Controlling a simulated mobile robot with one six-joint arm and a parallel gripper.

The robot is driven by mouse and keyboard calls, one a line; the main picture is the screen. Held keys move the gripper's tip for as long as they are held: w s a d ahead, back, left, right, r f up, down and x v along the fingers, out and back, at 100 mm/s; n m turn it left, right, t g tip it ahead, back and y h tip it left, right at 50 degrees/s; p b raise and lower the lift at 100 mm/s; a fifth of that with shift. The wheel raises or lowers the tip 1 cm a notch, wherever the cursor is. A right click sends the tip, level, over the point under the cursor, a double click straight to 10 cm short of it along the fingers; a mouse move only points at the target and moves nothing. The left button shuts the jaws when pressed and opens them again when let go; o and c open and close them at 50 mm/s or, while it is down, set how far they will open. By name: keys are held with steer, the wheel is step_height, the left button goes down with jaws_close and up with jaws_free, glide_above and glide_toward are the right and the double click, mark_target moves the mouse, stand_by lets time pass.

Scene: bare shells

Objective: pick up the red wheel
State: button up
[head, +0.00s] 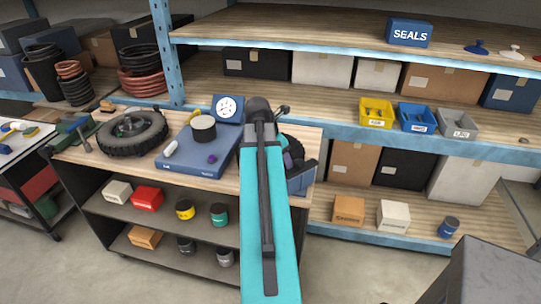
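I cannot make out a red wheel for certain. A small red piece (537,57) shows at the right edge of the upper shelf, cut off by the frame, too little to tell what it is. My teal arm (268,220) rises up the middle and hides part of the workbench behind it. Just right of the arm, a dark round thing with a purple part (293,150) is partly hidden, above a blue-grey block (302,182).
The workbench (90,158) holds a black tyre (133,133) and a blue scale (196,155) with a dark cylinder (203,127). A SEALS box (409,31), a blue piece (476,47) and a white piece (510,51) stand on the upper shelf. Yellow (376,113), blue and grey bins sit below.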

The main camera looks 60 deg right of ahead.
steer(key=c, duration=1.2)
steer(key=shift+r, duration=0.15)
step_height(320, 180, up, 10)
steer(key=b, duration=0.2)
stand_by(0.7)
